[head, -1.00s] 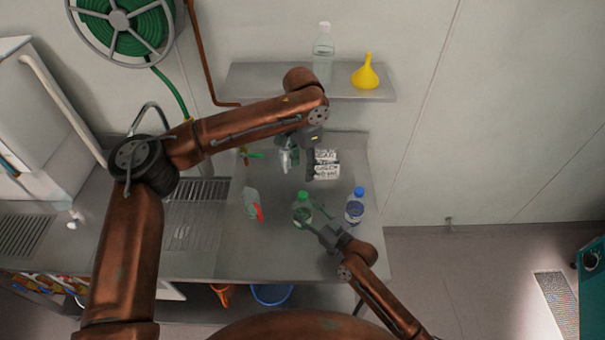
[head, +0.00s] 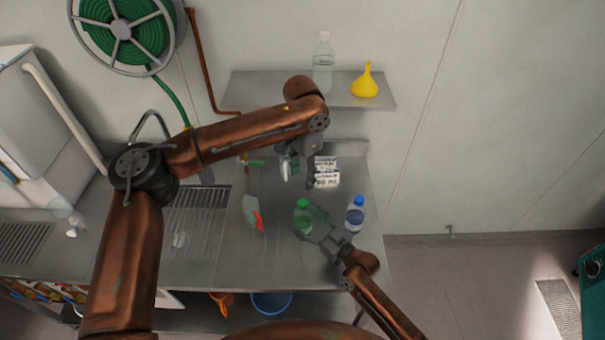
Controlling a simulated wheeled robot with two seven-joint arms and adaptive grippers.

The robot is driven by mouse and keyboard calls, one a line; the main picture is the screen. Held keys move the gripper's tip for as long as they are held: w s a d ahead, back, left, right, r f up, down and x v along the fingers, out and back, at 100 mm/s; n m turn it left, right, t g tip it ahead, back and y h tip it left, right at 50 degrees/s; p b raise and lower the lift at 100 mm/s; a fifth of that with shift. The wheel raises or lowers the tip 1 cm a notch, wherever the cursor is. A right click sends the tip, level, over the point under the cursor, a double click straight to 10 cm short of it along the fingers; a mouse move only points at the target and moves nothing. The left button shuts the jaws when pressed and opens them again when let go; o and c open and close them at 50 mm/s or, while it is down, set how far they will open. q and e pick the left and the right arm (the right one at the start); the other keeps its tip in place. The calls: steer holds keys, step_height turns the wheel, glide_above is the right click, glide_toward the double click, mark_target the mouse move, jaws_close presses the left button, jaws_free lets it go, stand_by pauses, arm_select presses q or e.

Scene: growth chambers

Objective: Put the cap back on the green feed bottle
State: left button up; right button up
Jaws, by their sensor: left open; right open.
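The green feed bottle (head: 303,219) stands upright on the steel counter, right of its middle. A green cap (head: 304,203) shows at its top; I cannot tell whether it is seated. My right gripper (head: 314,222) is open, low at the bottle's right side, with its fingers close to or around the bottle; contact is unclear. My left gripper (head: 299,171) is open above the counter, behind the green bottle. Nothing shows clearly held in it.
A blue-capped bottle (head: 355,214) stands just right of my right gripper. A spray bottle (head: 251,210) with a red trigger stands to the left. A white labelled item (head: 326,171) is behind. The shelf (head: 240,88) holds a clear bottle (head: 323,64) and a yellow funnel (head: 365,84).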

steer(key=v, duration=1.1)
steer(key=shift+s+d, duration=0.15)
